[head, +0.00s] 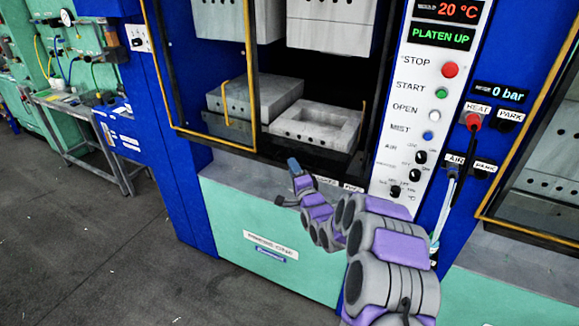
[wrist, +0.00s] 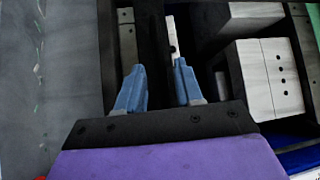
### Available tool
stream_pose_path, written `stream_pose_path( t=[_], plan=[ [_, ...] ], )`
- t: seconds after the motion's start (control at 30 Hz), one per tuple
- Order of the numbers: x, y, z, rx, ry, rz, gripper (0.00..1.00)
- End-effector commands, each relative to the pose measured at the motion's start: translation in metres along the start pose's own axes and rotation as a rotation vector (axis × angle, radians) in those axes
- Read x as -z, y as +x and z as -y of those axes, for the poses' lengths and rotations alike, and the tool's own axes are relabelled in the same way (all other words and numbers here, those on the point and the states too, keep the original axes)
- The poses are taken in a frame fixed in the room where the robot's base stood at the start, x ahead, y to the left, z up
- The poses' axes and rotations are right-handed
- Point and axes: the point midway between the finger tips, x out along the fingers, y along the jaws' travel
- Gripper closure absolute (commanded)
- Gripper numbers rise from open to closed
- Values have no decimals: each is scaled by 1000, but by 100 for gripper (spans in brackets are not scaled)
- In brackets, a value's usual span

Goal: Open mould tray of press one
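The press (head: 215,190) has a blue frame and a pale green lower panel; the lettering on its plate is too blurred to read surely. A dark ledge (head: 330,165), which may be the mould tray's front, lies under a grey mould block with a square cavity (head: 318,128) and a second grey block (head: 255,98). Small white labels (head: 327,181) sit on its front edge. My gripper (head: 293,163) is in front of the ledge's left part. In the wrist view my gripper (wrist: 158,68) is open, its blue fingers apart with nothing clearly held between them. I cannot tell whether it touches the ledge.
The control panel (head: 430,110) reads 20 °C and PLATEN UP; a gauge (head: 500,93) reads 0 bar. A red plug (head: 473,121) and hoses hang right of it. Yellow-edged guard frames (head: 249,50) stand open-sided around the press. Grey floor (head: 100,230) at left is clear.

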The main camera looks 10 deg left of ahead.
Motion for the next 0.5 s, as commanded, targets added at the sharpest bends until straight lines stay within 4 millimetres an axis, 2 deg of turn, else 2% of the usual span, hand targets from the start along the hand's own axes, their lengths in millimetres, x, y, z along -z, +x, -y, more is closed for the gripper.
stream_pose_path(
  t=[0.2,0.5],
  plan=[
    [-6,21,-1,-3,-6,2,64],
    [-8,27,-2,-4,-4,2,64]
  ],
)
